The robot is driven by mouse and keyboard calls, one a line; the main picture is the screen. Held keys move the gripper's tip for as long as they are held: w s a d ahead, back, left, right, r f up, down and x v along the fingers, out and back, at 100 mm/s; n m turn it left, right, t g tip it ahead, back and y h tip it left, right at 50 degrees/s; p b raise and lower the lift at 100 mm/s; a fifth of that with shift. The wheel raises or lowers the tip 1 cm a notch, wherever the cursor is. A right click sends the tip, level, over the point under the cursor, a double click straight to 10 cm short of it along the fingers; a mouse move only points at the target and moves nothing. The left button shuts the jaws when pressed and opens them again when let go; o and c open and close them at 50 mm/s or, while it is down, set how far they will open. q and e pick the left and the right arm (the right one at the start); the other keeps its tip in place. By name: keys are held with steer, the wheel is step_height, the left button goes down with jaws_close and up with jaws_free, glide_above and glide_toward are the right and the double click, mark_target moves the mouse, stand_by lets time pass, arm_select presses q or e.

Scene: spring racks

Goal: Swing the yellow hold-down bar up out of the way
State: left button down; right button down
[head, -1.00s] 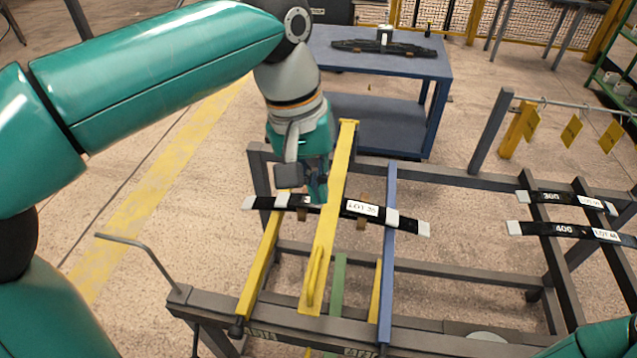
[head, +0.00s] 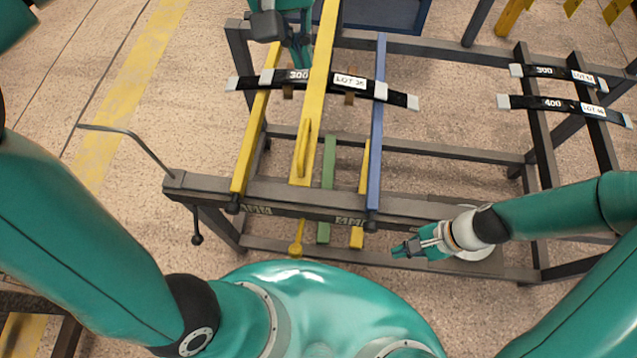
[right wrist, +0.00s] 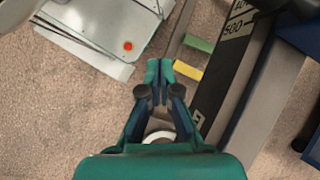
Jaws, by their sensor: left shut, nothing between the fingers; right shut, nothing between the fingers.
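The yellow hold-down bar (head: 315,85) lies lengthwise over the rack, crossing above a black leaf spring (head: 262,80) with "300" and "LOT 36" labels. Its looped handle (head: 302,150) is at the near end, by the front rail. The bar's far end is cut off by the top edge. My left gripper (head: 303,64) is shut and empty, just left of the bar near the spring; I cannot tell whether it touches either. My right gripper (head: 398,250) is shut and empty, in front of the rack's front rail; it also shows in the right wrist view (right wrist: 159,68).
A second yellow bar (head: 253,130) and a blue bar (head: 376,140) flank the hold-down bar. A bent grey rod (head: 130,132) sticks out left of the rack. Two more springs (head: 560,105) rest on the right. A yellow knob (head: 296,250) hangs below the front rail.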

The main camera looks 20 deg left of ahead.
steer(key=w+a+r+m+y, duration=0.3)
steer(key=a+r+m+y, duration=0.35)
steer(key=a+r, duration=0.7)
steer(key=s+a+f+n+y, duration=0.1)
steer(key=s+a+f+n, duration=0.1)
steer(key=a, duration=0.5)
steer(key=shift+m+g+y, duration=0.25)
steer(key=shift+m+g, duration=0.05)
steer(key=shift+m, duration=0.05)
steer(key=r, duration=0.4)
steer(key=shift+w+r, duration=0.1)
steer(key=shift+w, duration=0.25)
steer(key=shift+r, duration=1.8)
arm_select(q)
steer(key=c, duration=1.2)
jaws_free()
